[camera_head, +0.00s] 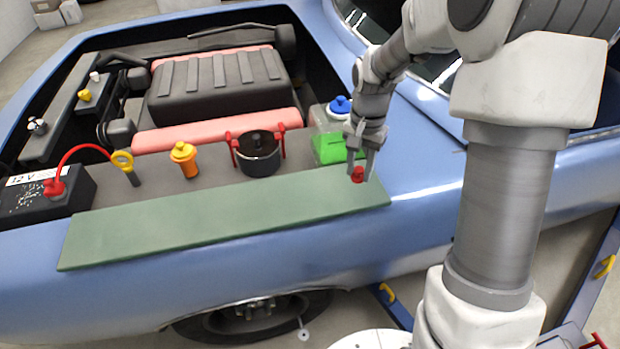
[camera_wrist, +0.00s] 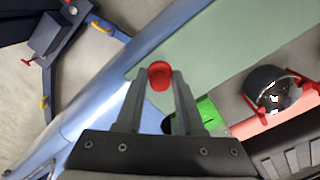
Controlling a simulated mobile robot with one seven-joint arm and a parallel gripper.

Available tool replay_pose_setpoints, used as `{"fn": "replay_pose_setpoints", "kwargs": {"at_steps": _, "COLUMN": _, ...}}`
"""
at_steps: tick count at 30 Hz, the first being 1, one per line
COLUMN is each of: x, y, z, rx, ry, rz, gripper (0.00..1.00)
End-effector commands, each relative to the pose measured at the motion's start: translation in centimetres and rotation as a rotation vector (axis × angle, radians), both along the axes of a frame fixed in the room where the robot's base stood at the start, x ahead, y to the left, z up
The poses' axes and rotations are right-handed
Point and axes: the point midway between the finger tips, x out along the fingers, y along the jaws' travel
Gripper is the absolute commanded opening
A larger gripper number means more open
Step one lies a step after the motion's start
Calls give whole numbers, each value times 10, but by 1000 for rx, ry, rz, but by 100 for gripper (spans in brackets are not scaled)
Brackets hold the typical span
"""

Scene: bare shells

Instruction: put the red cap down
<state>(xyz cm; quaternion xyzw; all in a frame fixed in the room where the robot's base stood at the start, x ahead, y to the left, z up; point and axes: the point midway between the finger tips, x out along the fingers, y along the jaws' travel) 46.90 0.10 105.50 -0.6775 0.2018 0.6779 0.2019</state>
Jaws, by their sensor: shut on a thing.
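The red cap (camera_head: 357,174) is held between the fingertips of my gripper (camera_head: 362,160), over the right end of the green mat (camera_head: 225,210) on the car's fender. In the wrist view the red cap (camera_wrist: 160,76) sits between both fingers of my gripper (camera_wrist: 160,84), with the green mat (camera_wrist: 215,45) behind it. The gripper is shut on the cap. I cannot tell whether the cap touches the mat or hangs just above it.
The mat is otherwise bare.

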Motion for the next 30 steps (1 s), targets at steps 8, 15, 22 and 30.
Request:
{"fn": "replay_pose_setpoints", "kwargs": {"at_steps": 8, "x": 7, "y": 15, "z": -7, "rx": 0, "ry": 2, "rz": -3, "gripper": 0}}
{"fn": "replay_pose_setpoints", "kwargs": {"at_steps": 15, "x": 30, "y": 65, "z": -40, "rx": 0, "ry": 4, "rz": -2, "gripper": 0}}
{"fn": "replay_pose_setpoints", "kwargs": {"at_steps": 22, "x": 48, "y": 99, "z": -62, "rx": 1, "ry": -1, "rz": -5, "gripper": 0}}
{"fn": "replay_pose_setpoints", "kwargs": {"at_steps": 30, "x": 50, "y": 105, "z": -79, "rx": -1, "ry": 3, "rz": -6, "gripper": 0}}
